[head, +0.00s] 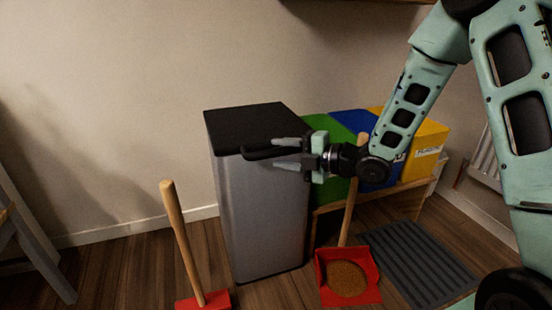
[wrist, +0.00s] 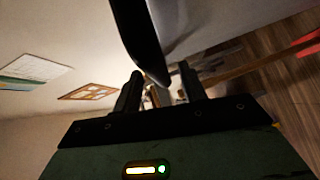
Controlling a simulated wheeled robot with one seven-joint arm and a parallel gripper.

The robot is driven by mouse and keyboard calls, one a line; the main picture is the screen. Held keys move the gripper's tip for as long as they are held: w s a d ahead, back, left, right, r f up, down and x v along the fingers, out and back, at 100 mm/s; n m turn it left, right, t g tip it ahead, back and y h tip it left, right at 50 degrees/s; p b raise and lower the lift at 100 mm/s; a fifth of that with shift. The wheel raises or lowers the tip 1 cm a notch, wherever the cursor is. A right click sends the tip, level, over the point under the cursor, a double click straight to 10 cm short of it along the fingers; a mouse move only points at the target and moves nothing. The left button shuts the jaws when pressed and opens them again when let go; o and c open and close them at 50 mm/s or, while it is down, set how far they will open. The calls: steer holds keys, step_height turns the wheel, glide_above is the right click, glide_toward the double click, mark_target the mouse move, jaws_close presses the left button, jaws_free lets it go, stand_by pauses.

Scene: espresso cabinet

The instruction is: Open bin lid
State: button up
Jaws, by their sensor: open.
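The bin (head: 258,215) is a tall grey metal box in the middle of the head view, against the wall. Its black lid (head: 250,122) lies flat and shut on top. A dark handle (head: 262,152) sticks out at the lid's front edge. My gripper (head: 279,153) is at this front edge, coming from the right, with its fingers apart. In the wrist view the black handle (wrist: 140,35) reaches down between the open fingertips (wrist: 160,72). I cannot tell whether a finger touches it.
Green (head: 326,130), blue (head: 352,123) and yellow (head: 427,140) boxes stand on a wooden bench right of the bin. A red dustpan (head: 320,275) and a wooden-handled brush (head: 180,235) are on the floor in front. A grey ridged mat (head: 420,262) lies at the right.

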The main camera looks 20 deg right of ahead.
steer(key=shift+x, duration=1.15)
